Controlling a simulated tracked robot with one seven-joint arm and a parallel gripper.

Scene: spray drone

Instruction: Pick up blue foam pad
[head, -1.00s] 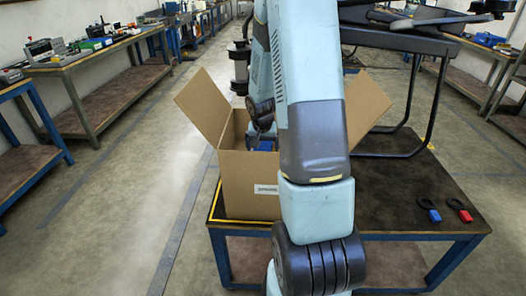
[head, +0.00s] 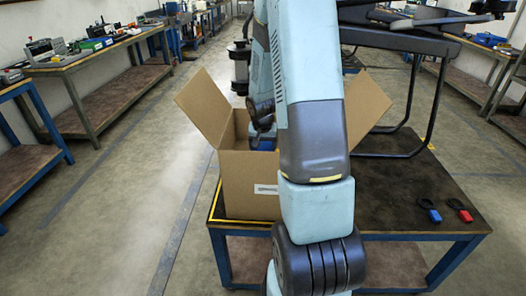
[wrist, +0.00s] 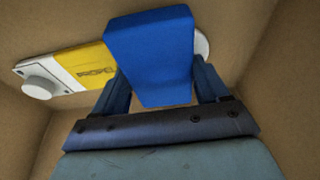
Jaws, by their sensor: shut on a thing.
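The blue foam pad (wrist: 150,50) is a blue block held between the two fingers of my gripper (wrist: 158,85) in the wrist view. My gripper is shut on it, inside the open cardboard box (head: 250,180). In the head view only a small blue patch of the pad (head: 266,145) shows behind the box's near wall; my arm hides much of the box's right side.
A yellow and white item marked "PROPEL" (wrist: 85,68) lies in the box behind the pad. The box's flaps stand open. Red (head: 466,216) and blue (head: 435,216) tagged items lie at the table's right.

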